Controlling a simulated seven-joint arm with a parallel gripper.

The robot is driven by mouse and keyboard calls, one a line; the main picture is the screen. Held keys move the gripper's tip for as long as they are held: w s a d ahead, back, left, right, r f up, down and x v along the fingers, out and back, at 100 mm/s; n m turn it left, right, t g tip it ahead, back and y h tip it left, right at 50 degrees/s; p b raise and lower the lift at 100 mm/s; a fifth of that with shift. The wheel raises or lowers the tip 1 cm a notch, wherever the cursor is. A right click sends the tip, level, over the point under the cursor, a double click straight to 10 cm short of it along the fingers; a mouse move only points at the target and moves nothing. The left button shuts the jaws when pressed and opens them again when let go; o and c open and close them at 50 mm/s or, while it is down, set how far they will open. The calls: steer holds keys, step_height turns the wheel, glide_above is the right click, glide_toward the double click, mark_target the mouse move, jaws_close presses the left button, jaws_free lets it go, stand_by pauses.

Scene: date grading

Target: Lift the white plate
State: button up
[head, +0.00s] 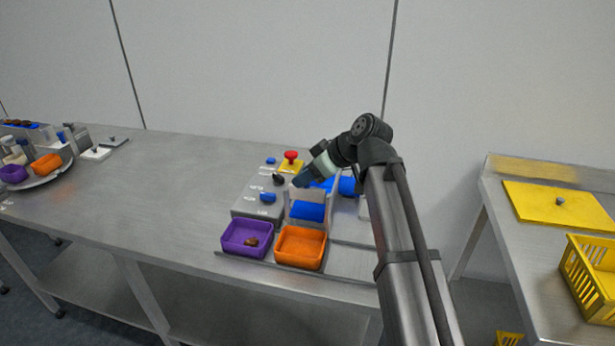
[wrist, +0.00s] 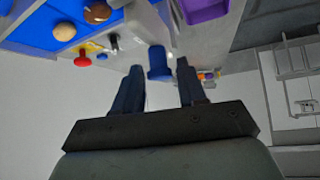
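A small white square plate (head: 95,153) with a dark knob on top lies flat on the left part of the long steel table in the head view. I cannot make it out in the wrist view. My gripper (head: 301,181) is far to its right, above the grey machine. In the wrist view my gripper (wrist: 162,66) has its two dark fingers apart with no plate between them. A blue knob (wrist: 158,62) of the machine shows in the gap near the fingertips. I cannot tell whether they touch it.
The grey machine (head: 245,207) carries a red button (head: 291,156). A purple tray (head: 228,246) and an orange tray (head: 280,257) stand before it. A round tray (head: 45,182) with containers is left of the plate. The table between plate and machine is clear.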

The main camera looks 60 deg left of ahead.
steer(key=shift+o, duration=0.9)
steer(key=shift+d, duration=0.1)
steer(key=v, duration=1.3)
steer(key=shift+w+d+r, duration=0.15)
steer(key=shift+d+r, duration=0.05)
